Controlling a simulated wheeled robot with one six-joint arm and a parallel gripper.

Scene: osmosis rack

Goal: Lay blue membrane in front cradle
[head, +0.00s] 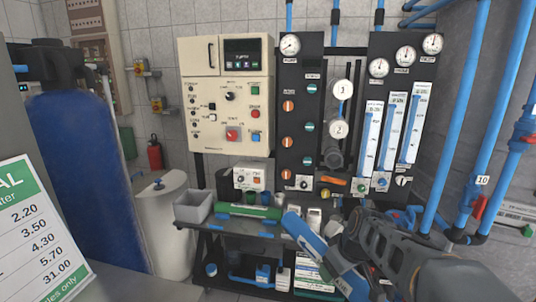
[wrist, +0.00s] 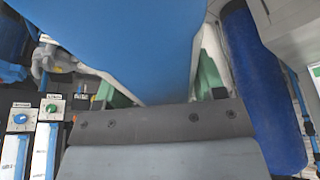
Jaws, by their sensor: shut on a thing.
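The blue membrane (head: 303,232) is a blue cylinder with a pale label. It is tilted, its upper end toward the back left, in front of the bench's right part. My gripper (head: 338,262) is shut on it. In the wrist view the blue membrane (wrist: 130,40) fills the top middle, close to the camera. A green cylinder (head: 248,211) lies across the back of the bench. In front of it is a dark strip with blue patches (head: 240,234), which may be the front cradle; its right part is hidden behind the membrane.
A grey open bin (head: 194,207) stands at the bench's left end. Behind are a control cabinet (head: 227,95) and a gauge panel (head: 300,120). Blue pipes (head: 470,150) rise at right. A white tank (head: 163,225) and a price sign (head: 35,235) are at left.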

